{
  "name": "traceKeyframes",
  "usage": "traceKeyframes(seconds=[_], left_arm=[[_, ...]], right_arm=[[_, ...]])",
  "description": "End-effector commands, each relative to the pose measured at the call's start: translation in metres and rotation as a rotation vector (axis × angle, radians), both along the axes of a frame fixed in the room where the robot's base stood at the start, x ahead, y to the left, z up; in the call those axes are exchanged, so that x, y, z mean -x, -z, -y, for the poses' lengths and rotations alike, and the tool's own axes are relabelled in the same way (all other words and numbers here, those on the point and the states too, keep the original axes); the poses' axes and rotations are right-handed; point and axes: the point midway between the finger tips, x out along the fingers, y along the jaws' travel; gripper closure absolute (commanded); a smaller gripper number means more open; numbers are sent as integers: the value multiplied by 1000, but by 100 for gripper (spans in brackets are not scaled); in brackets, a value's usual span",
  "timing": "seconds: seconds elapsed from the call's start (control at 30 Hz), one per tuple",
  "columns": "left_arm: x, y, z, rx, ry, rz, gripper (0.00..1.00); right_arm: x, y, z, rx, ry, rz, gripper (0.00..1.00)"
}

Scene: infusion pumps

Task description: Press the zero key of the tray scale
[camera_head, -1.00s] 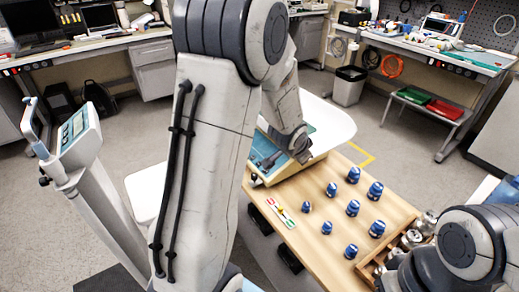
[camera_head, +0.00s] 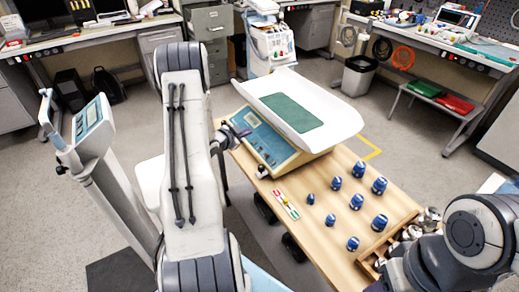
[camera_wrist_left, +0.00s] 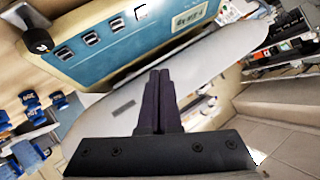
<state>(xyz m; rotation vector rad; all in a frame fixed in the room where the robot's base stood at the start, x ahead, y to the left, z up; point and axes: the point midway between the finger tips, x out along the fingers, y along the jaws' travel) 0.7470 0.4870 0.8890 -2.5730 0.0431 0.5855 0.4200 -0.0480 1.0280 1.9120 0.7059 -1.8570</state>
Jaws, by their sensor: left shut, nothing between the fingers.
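The tray scale (camera_head: 284,158) stands at the far end of the wooden table, with a white tray and a green mat on top. Its blue key panel (camera_head: 256,135) faces left and also shows in the left wrist view (camera_wrist_left: 120,42) with several keys and a display (camera_wrist_left: 188,18). The key labels are too small to read, so I cannot tell which is zero. My left gripper (camera_head: 240,136) is shut and empty at the panel's left end; contact cannot be told. Its fingers (camera_wrist_left: 158,92) show below the panel in the left wrist view.
Several blue weights (camera_head: 356,201) stand on the wooden table (camera_head: 318,237), near a small coloured strip (camera_head: 286,205). A wooden box (camera_head: 372,262) with metal weights is at the near right. A black knob (camera_head: 262,172) is at the scale's near corner. A grey stand with a display (camera_head: 92,125) is at left.

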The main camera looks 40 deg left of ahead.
Motion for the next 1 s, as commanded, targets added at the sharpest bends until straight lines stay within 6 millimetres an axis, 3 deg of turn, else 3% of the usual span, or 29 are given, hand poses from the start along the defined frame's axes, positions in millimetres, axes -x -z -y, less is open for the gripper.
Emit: traceKeyframes(seconds=[0.27,0.73,1.0], left_arm=[[-4,13,2,1,0,-1,100],[-27,73,11,0,0,-1,100],[-32,82,14,1,-1,-1,100]], right_arm=[[0,10,0,0,0,0,50],[0,57,0,0,0,0,50],[0,65,0,0,0,0,50]])
